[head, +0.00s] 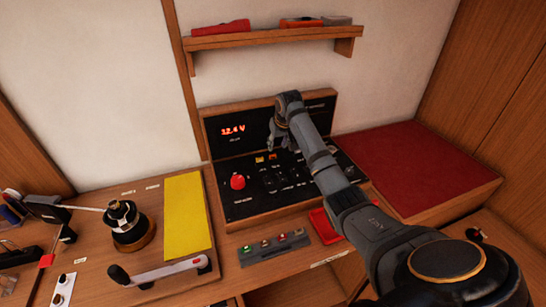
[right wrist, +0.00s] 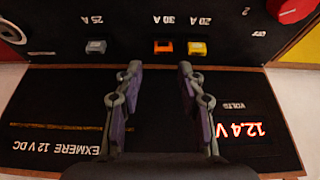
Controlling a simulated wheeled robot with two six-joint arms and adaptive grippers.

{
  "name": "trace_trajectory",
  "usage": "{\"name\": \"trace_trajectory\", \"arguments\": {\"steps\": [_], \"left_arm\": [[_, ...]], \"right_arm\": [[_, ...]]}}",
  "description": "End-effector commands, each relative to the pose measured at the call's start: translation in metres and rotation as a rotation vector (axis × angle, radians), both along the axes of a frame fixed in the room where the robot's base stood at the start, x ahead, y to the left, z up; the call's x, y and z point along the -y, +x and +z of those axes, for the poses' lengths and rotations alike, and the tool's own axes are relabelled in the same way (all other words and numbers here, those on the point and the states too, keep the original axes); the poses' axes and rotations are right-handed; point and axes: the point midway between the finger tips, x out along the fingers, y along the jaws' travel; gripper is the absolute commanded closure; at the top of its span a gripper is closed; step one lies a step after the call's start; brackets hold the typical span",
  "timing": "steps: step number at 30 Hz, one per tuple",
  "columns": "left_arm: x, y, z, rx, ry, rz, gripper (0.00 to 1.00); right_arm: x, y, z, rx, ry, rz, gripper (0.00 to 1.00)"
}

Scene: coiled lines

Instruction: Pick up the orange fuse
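The orange fuse (head: 272,156) sits in the black panel (head: 240,206), right of a yellow fuse (head: 259,159). In the right wrist view the orange fuse (right wrist: 163,47), labelled 30 A, lies just beyond the fingertips, between the yellow fuse (right wrist: 197,48) and a grey fuse (right wrist: 96,47). My right gripper (head: 275,137) is over the upper part of the panel. In the right wrist view its fingers (right wrist: 159,70) are apart with nothing between them, and the orange fuse shows in line with the gap. My left gripper is not in view.
A red knob (head: 237,181) stands left of the fuses. An upright display (head: 232,130) reading 12.4 V backs the panel. A wooden shelf (head: 265,38) hangs above. A yellow sheet (head: 187,213) and a black winch (head: 124,218) lie left, a red pad (head: 415,168) right.

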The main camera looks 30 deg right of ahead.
Motion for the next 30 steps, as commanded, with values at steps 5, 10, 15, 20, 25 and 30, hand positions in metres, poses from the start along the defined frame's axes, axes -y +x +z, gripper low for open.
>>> {"name": "trace_trajectory", "arguments": {"steps": [5, 10, 15, 20, 25, 30], "left_arm": [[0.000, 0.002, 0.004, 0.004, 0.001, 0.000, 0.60], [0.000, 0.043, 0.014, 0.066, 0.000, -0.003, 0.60], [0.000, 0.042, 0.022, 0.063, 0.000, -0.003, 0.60], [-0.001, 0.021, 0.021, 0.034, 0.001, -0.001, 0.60], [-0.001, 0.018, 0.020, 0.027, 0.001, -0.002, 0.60], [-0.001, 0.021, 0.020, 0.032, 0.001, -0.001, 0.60]], "right_arm": [[0.001, 0.006, -0.015, 0.001, 0.001, 0.000, 0.61], [0.000, 0.010, -0.022, -0.001, 0.001, 0.001, 0.61], [0.001, 0.021, -0.050, -0.001, 0.002, -0.001, 0.61], [0.002, 0.026, -0.063, 0.001, -0.001, 0.002, 0.61], [0.002, 0.026, -0.064, 0.002, -0.001, 0.002, 0.61], [0.002, 0.026, -0.064, 0.002, -0.001, 0.002, 0.80]]}}
